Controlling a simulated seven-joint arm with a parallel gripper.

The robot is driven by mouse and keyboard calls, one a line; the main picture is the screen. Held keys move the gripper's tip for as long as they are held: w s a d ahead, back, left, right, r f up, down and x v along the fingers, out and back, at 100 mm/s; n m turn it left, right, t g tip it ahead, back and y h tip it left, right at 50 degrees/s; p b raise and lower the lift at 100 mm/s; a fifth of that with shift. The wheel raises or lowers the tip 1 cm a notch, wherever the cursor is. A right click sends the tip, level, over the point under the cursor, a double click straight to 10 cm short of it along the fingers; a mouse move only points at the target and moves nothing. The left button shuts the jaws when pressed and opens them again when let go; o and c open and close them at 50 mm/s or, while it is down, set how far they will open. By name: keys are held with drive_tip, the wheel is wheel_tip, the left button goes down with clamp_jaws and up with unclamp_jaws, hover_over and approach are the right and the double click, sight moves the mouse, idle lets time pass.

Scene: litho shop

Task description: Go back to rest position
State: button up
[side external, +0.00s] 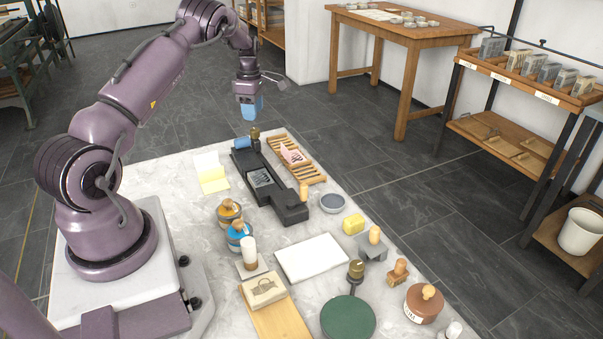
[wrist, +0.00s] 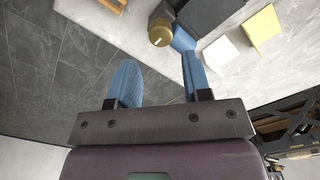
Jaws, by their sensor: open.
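My gripper (side external: 249,106), with blue fingers, hangs in the air above the far end of the marble-topped table (side external: 185,157), pointing down. In the wrist view my gripper (wrist: 158,85) shows its two blue fingers apart with nothing between them. Past the fingertips a brass-coloured round knob (wrist: 160,36) shows on the far end of the black press bed (wrist: 215,12). In the side view the black press (side external: 270,185) lies below and in front of my gripper, clear of it.
A wooden slatted rack (side external: 310,176) stands beside the press. A yellow-and-white folded card (side external: 212,179) stands to its left. Bottles, a white slab (side external: 311,258), a green disc (side external: 348,320) and stamps crowd the near half. The air around my gripper is free.

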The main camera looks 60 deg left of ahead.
drive_tip(key=s+m, duration=0.1)
drive_tip(key=s+d+f+m, duration=0.1)
drive_tip(key=shift+s+d+f+m+g, duration=0.2)
drive_tip(key=shift+s+f+m+g, duration=0.1)
drive_tip(key=shift+m+g, duration=0.1)
drive_tip(key=s+d+r+m+t, duration=0.1)
drive_tip(key=d+r+m, duration=0.7)
drive_tip(key=d, duration=0.4)
drive_tip(key=s+d+r+m+t, duration=0.1)
drive_tip(key=s+d+r+m, duration=0.1)
drive_tip(key=d+r+m, duration=0.8)
drive_tip(key=s+d+r+m+t, duration=0.1)
drive_tip(key=s+d+r+m, duration=0.1)
drive_tip(key=d, duration=0.3)
drive_tip(key=s+d+r+m+t, duration=0.2)
drive_tip(key=s+d+m, duration=0.1)
drive_tip(key=s+d, duration=0.2)
drive_tip(key=s+d+r+m+t, duration=0.1)
drive_tip(key=s+d+r+m, duration=0.1)
drive_tip(key=d, duration=0.5)
drive_tip(key=shift+s+d+r+m, duration=0.25)
drive_tip(key=shift+s+r+m, duration=0.05)
drive_tip(key=shift+s, duration=0.6)
